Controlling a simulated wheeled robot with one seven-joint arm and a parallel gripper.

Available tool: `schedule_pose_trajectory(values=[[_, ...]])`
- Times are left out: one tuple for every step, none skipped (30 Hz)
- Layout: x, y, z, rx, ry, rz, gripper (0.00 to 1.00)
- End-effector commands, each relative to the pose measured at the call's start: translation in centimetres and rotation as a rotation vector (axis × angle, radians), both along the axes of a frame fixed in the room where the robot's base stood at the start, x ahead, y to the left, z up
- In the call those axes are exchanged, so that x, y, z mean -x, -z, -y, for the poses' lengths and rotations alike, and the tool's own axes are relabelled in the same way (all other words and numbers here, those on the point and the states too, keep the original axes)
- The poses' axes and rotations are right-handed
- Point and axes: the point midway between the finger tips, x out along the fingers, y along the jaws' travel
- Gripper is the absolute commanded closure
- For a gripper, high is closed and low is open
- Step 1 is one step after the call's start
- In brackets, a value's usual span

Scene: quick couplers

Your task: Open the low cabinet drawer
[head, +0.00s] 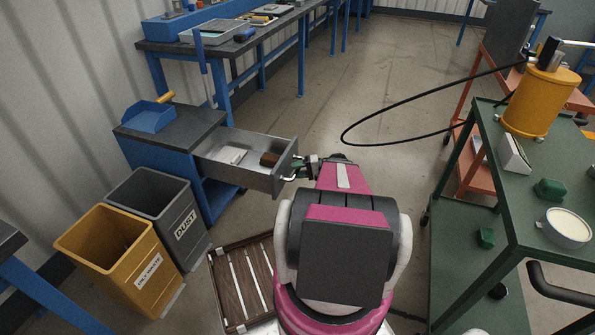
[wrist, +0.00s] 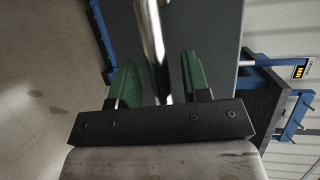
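The low blue cabinet (head: 168,140) stands left of centre in the head view. Its grey drawer (head: 262,179) is pulled well out, with its inside showing. The drawer's metal handle (head: 291,178) is on the front panel. My gripper (head: 303,168) is at the handle, partly hidden by my own arm. In the wrist view, the handle bar (wrist: 151,40) passes between the two green fingers of my gripper (wrist: 158,80). The fingers stand apart with gaps beside the bar, so the gripper looks open. The grey drawer front (wrist: 205,30) shows behind them.
A pale flat item (head: 232,156) and a brown block (head: 269,159) lie in the drawer. A grey dust bin (head: 150,205) and a yellow bin (head: 118,255) stand left. A brown slatted pallet (head: 243,285) lies beside my base. A green cart (head: 500,180) is right.

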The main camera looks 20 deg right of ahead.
Motion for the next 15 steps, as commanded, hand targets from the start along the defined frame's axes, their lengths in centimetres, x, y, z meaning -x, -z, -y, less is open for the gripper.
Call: schedule_pose_trajectory(values=[[0.0,0.0,0.0,0.000,0.000,0.000,0.57],[0.0,0.0,0.0,0.000,0.000,0.000,0.57],[0.0,0.0,0.0,0.000,0.000,0.000,0.57],[0.0,0.0,0.0,-0.001,0.000,0.000,0.57],[0.0,0.0,0.0,-0.001,0.000,0.000,0.57],[0.0,0.0,0.0,-0.001,0.000,0.000,0.57],[0.1,-0.1,0.1,-0.001,0.000,0.000,0.57],[0.1,-0.1,0.3,-0.001,0.000,0.000,0.57],[0.2,-0.1,0.5,-0.001,0.000,0.000,0.57],[0.3,-0.2,0.8,-0.001,0.000,0.000,0.57],[0.4,-0.2,1.1,-0.001,0.001,0.001,0.57],[0.6,-0.3,1.6,-0.001,0.001,0.001,0.57],[0.7,-0.4,2.0,0.000,0.002,0.000,0.57],[0.9,-0.5,2.5,0.000,0.002,0.000,0.57],[1.1,-0.6,3.1,0.000,0.002,0.000,0.57]])
